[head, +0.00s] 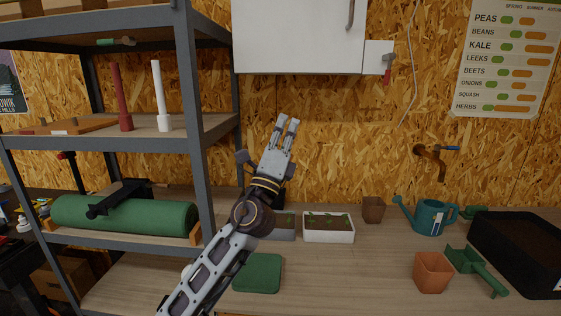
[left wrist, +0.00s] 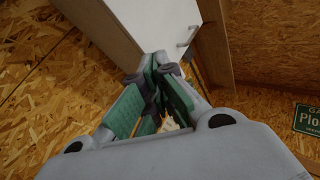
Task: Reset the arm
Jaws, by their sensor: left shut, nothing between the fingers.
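My left arm comes up from the bottom of the head view, and its gripper (head: 288,122) points upward in front of the chipboard wall, below the white wall cabinet (head: 298,38). In the left wrist view the green-padded fingers (left wrist: 152,95) are closed together with nothing between them. The cabinet (left wrist: 150,22) shows beyond the fingertips there. The arm hides part of the bench and part of a planted tray behind it. My right gripper is not in view.
A grey metal shelf (head: 196,150) with red and white candle-like posts stands at left. On the plank bench (head: 340,285) are a white planter (head: 328,236), a green mat (head: 258,274), a terracotta pot (head: 432,274), a green scoop (head: 476,268), a watering can (head: 430,218) and a black tray (head: 520,245).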

